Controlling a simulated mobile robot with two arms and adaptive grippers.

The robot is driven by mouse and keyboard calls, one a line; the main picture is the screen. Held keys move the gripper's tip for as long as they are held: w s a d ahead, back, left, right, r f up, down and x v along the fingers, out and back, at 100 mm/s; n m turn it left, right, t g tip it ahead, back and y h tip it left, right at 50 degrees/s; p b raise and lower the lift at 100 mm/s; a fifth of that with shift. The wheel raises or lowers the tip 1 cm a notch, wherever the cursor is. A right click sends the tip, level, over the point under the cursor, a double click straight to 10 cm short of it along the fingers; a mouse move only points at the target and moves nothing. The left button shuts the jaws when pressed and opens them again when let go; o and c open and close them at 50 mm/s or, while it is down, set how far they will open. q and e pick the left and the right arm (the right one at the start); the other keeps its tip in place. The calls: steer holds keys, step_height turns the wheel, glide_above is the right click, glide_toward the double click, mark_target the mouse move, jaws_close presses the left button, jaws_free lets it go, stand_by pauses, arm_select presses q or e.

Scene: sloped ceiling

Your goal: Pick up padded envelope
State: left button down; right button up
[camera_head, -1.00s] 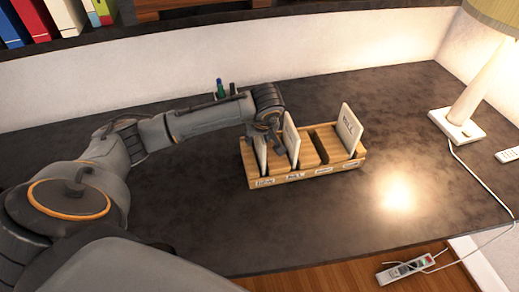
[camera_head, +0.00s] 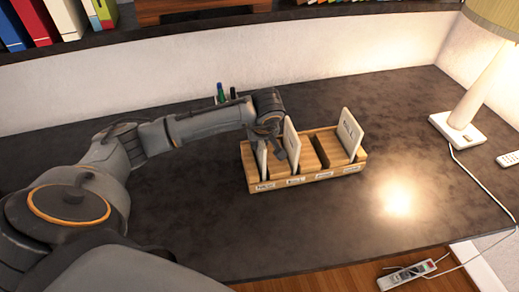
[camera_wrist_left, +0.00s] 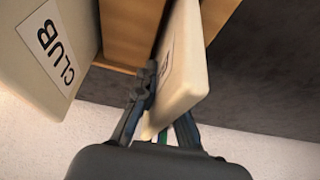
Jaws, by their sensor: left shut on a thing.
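My left gripper (camera_head: 268,137) is at the left end of a wooden sorter (camera_head: 315,178) on the dark desk. It is shut on a thick cream envelope (camera_wrist_left: 185,50), its fingers on either side of the envelope. In the head view this is the leftmost envelope (camera_head: 262,160), standing upright in the sorter, its top partly hidden by the gripper. A second envelope (camera_head: 291,140) stands close to its right. The wrist view shows a neighbouring envelope marked CLUB (camera_wrist_left: 40,60). Another labelled envelope (camera_head: 349,133) stands near the sorter's right end. My right gripper is not in view.
Pens (camera_head: 221,92) stand behind my left wrist. A lamp (camera_head: 462,125), a remote (camera_head: 508,158) and a power strip (camera_head: 407,272) with a cable are at the right. A book shelf (camera_head: 230,28) runs along the back. The desk is clear in front of the sorter.

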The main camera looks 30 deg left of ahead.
arm_select(q)
step_height(320, 180, up, 10)
steer(key=shift+f+b, duration=0.1)
steer(key=shift+b, duration=0.7)
steer(key=shift+r, duration=0.35)
